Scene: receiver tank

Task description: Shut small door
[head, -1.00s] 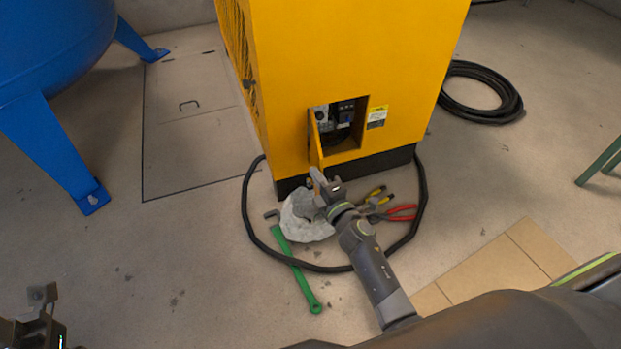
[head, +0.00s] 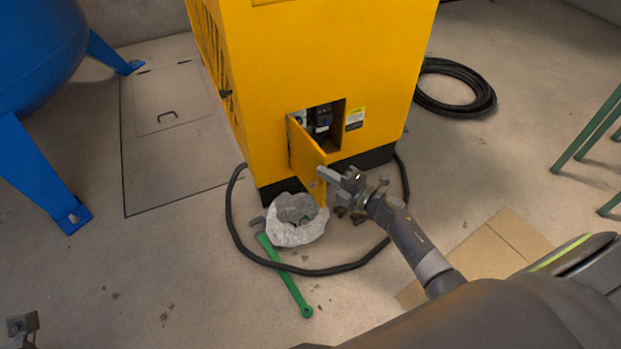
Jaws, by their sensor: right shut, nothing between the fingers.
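The small door (head: 305,160) is a yellow panel hinged at the left edge of a square opening (head: 325,128) low on the yellow cabinet (head: 330,50). It stands ajar, swung outward toward me, and dark and grey parts show inside the opening. My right gripper (head: 328,176) is shut and empty, its tips at the lower free edge of the door; whether they touch it I cannot tell. My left gripper (head: 22,325) shows only in part at the bottom left corner, and its jaws cannot be made out.
A blue tank (head: 35,45) stands at left, a coiled hose (head: 478,100) at right, and cardboard (head: 500,250) lies at lower right.

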